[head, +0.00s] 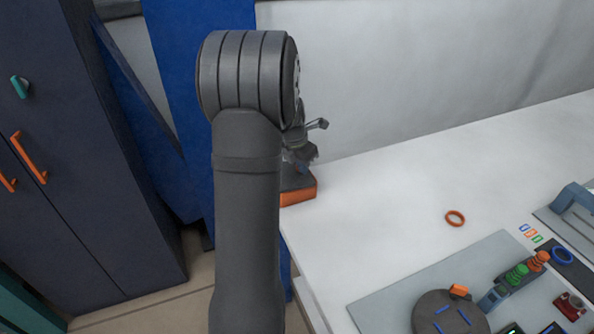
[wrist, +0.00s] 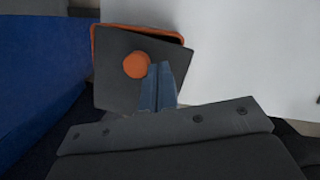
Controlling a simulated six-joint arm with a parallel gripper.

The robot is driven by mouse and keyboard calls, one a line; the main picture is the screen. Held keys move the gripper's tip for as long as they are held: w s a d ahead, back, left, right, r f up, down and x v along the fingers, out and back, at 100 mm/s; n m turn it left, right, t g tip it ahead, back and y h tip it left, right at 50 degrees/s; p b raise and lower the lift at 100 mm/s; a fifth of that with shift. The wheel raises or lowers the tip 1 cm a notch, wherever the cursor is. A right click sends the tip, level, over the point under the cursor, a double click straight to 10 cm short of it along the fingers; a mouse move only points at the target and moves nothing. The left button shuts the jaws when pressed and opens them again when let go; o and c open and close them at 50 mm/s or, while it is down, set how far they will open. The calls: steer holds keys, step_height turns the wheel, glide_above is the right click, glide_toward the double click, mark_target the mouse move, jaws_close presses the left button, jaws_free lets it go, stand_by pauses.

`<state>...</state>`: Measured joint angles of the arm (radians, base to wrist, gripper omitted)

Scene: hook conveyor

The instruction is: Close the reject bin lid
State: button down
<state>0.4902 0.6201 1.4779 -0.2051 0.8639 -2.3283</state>
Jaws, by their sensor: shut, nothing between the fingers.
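The reject bin (wrist: 185,42) has an orange rim, which shows along the far edge and upper left in the wrist view. Its dark grey lid (wrist: 112,68) with a round orange knob (wrist: 136,65) lies over most of the bin, turned slightly askew to the rim. I cannot tell whether the lid is fully seated. My gripper (wrist: 161,68) has its blue fingers together and empty, just right of the knob and over the lid. I cannot tell if they touch. In the head view the bin (head: 299,192) is partly hidden behind my arm.
The bin is at the left end of the white table (head: 400,190), by a blue panel (head: 172,60). An orange ring (head: 455,218) lies on the table. A grey panel with controls (head: 400,290) is at the front right.

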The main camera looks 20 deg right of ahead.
steer(key=shift+w+d, duration=0.45)
steer(key=shift+d, duration=0.05)
steer(key=shift+s, duration=0.1)
stand_by(0.3)
